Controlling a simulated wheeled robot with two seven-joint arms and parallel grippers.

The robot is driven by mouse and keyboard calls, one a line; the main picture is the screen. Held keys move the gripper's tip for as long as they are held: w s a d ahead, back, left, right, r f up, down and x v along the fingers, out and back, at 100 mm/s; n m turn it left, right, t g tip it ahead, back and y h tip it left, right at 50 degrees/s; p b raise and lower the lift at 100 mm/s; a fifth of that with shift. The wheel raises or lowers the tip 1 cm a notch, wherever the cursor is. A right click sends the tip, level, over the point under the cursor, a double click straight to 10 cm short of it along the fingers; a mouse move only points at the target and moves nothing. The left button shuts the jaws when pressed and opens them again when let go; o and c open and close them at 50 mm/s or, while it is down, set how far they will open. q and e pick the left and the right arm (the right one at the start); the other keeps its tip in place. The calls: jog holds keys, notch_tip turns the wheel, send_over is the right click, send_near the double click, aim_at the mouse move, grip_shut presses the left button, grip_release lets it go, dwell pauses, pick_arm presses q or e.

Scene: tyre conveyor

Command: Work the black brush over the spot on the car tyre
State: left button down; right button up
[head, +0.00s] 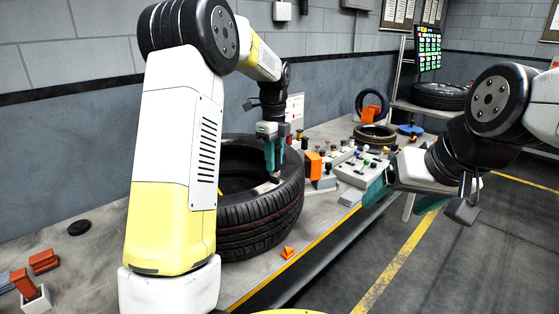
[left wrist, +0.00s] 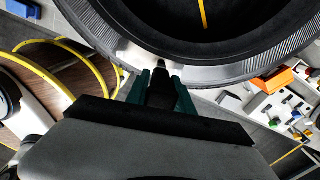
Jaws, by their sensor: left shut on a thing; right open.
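The large black car tyre (head: 258,232) lies flat on the grey bench and also fills the top of the left wrist view (left wrist: 235,74). A pale patch (head: 264,187) shows on its upper sidewall; it also shows in the left wrist view (left wrist: 134,56). My left gripper (head: 274,160) points down over the sidewall beside the patch. Its teal fingers (left wrist: 160,84) are shut on the black brush (left wrist: 161,92), whose tip is at the sidewall; I cannot tell whether it touches. My right gripper (head: 405,194) is open and empty, right of the bench.
A control box with coloured knobs (head: 362,168) and orange blocks (head: 313,165) stand just right of the tyre. A small orange piece (head: 287,253) lies near the bench's front edge. Red blocks (head: 44,262) and a black disc (head: 79,227) lie at left. A shelf with tyres stands behind.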

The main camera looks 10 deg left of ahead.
pick_arm(q)
jog(key=shift+w+d, duration=0.1)
jog(key=shift+w+d, duration=0.25)
jog(key=shift+w, duration=0.2)
jog(key=shift+w+d, duration=0.2)
jog(key=shift+w, duration=0.25)
jog(key=shift+s+a, duration=0.3)
jog(key=shift+s, duration=0.25)
jog(key=shift+s+a, duration=0.25)
jog(key=shift+s, duration=0.25)
jog(key=shift+s+a, duration=0.65)
jog(key=shift+s, duration=0.3)
jog(key=shift+s+a, duration=0.75)
jog(key=shift+s, duration=0.1)
jog(key=shift+s+a, duration=0.75)
jog(key=shift+s, duration=0.05)
